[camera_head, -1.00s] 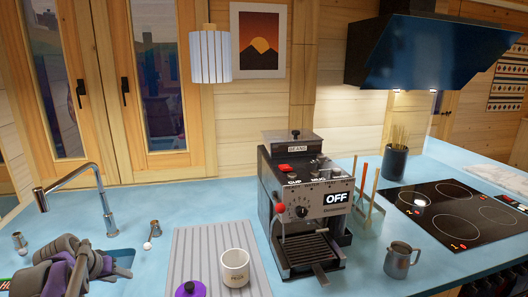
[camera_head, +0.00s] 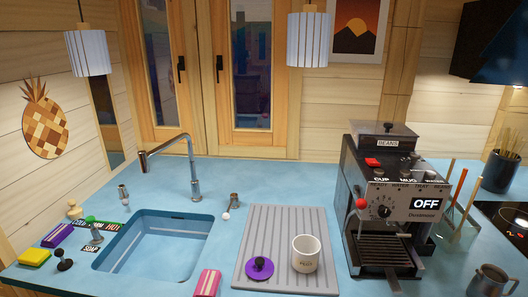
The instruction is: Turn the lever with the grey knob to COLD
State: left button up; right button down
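A label strip reading COLD (camera_head: 80,222) and HOT (camera_head: 113,228), with a green patch between, lies left of the sink. A small metal fitting (camera_head: 97,234) stands by the strip, behind a SOAP label (camera_head: 91,248). A metal lever with a small pale knob (camera_head: 123,194) stands behind the sink's left corner. Another metal lever with a white knob (camera_head: 232,203) stands right of the faucet (camera_head: 193,170). I cannot tell surely which knob is the grey one, or where its lever points. Neither gripper is in view.
The sink (camera_head: 160,226) is empty. A yellow sponge (camera_head: 34,257), purple block (camera_head: 57,235) and black stopper (camera_head: 64,261) lie to its left. A pink block (camera_head: 207,283) lies in front. A ribbed board (camera_head: 285,216) holds a mug (camera_head: 306,252) and purple lid (camera_head: 259,268).

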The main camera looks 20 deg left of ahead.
aim_at(121, 187)
jog(key=u, duration=1.9)
jog(key=i+j, duration=0.25)
jog(key=j, duration=0.15)
jog(key=i+j, duration=0.3)
